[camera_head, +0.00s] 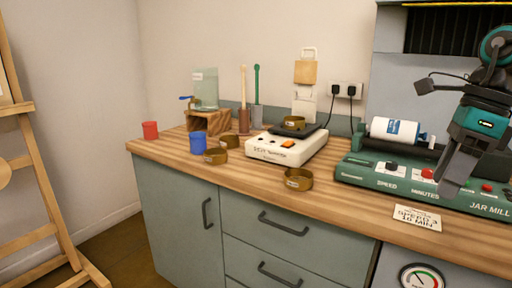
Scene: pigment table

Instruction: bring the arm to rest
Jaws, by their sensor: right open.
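My right gripper (452,182) is at the right of the head view, in front of the green jar mill (350,171). Its dark fingers point down and hide part of the mill's front panel. It is open, and I see nothing between its fingers. My left gripper does not show.
A white jar (393,131) lies on the mill. A white scale (280,150) bears a brass-coloured dish (294,123). More such dishes (298,180), a red cup (150,130) and a blue cup (197,143) stand on the wooden counter (245,174). A card (417,217) lies near the front edge.

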